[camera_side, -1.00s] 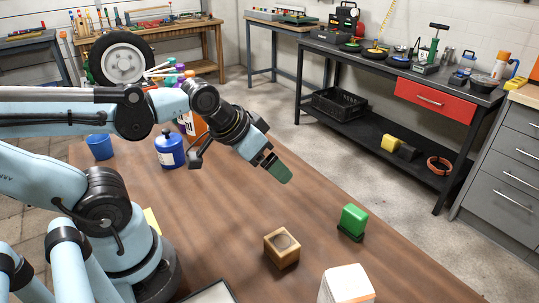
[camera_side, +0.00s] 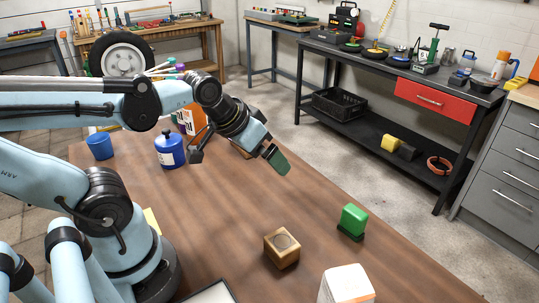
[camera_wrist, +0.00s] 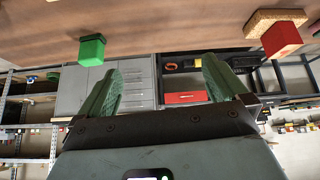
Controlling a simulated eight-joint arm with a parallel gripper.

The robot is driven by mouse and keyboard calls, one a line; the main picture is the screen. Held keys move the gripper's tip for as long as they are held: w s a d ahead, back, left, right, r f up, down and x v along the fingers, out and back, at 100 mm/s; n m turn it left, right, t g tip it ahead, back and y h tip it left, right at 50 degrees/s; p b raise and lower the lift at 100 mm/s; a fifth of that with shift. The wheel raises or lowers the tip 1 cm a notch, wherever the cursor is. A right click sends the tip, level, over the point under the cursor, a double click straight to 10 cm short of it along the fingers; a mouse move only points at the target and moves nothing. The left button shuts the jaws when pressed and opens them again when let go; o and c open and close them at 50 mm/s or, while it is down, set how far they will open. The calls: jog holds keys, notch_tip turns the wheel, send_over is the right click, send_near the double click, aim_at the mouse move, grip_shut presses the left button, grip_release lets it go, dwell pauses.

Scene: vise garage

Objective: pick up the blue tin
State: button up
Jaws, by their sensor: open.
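The blue tin (camera_side: 169,149), a rounded blue container with a pale label and a dark top, stands upright on the brown wooden table, left of centre in the side view. My gripper (camera_side: 275,159) is in the air to the right of the tin and apart from it, with green finger pads. In the wrist view my gripper (camera_wrist: 161,82) shows its two green fingers spread wide with nothing between them. The tin does not show in the wrist view.
A blue cup (camera_side: 100,146) stands left of the tin, and an orange-and-white container (camera_side: 189,119) stands close behind it. A wooden block (camera_side: 281,248), a green block (camera_side: 352,221) and a white box (camera_side: 346,284) stand toward the front right. The table's middle is clear.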

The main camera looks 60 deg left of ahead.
jog(key=a+r+n+g+y, duration=0.1)
jog(key=a+r+n+g, duration=0.15)
jog(key=a+n, duration=0.7)
jog(key=n+g+h, duration=0.1)
jog(key=n+g, duration=0.3)
jog(key=n, duration=1.1)
send_near(168, 138)
jog(key=shift+w+a, duration=0.25)
jog(key=shift+a, duration=0.15)
jog(key=shift+s+a+f, duration=0.1)
jog(key=shift+s+f, duration=0.05)
jog(key=shift+f, duration=5.95)
jog(key=c, duration=1.3)
jog(key=shift+r, duration=0.2)
